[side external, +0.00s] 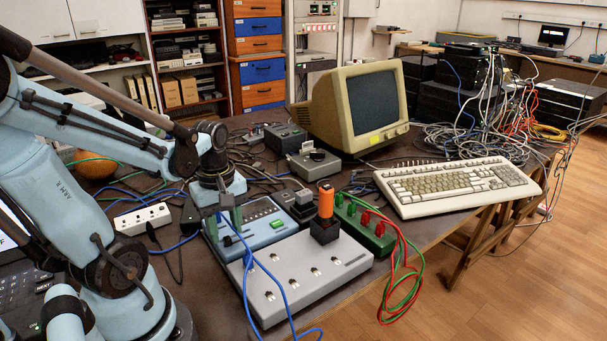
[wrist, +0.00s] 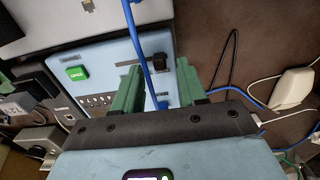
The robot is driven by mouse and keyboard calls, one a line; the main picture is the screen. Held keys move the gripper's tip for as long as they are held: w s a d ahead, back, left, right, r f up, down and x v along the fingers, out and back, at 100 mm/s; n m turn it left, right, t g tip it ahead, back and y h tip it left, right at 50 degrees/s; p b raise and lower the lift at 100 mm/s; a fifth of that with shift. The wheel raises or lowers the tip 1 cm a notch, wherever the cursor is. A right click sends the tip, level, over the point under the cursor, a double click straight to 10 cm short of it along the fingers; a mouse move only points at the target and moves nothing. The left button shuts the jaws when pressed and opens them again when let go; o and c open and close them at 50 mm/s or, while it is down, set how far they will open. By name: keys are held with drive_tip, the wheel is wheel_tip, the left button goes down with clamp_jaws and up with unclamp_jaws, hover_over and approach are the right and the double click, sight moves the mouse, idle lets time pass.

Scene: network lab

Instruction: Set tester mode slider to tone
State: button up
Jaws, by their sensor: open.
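The tester is a light-blue box (side external: 268,231) with a small panel and a green button, standing behind the grey switch box. In the wrist view its blue face (wrist: 95,62) shows the green button (wrist: 77,73) and a row of small sockets. A dark block (wrist: 184,66), possibly the mode slider, shows by the tip of the right finger; its setting cannot be read. My gripper (side external: 229,221) is open over the left part of the tester, with green fingers apart in the wrist view (wrist: 158,82). A blue cable (wrist: 142,48) runs between the fingers. Contact cannot be told.
A grey box (side external: 300,285) with several small switches lies in front. An orange-topped black block (side external: 325,205) and a green terminal box (side external: 362,232) stand right. A white power strip (side external: 142,219) lies left. Blue cables (side external: 245,265) hang near my gripper.

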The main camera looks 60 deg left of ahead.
drive_tip(key=shift+f, duration=0.65)
clamp_jaws()
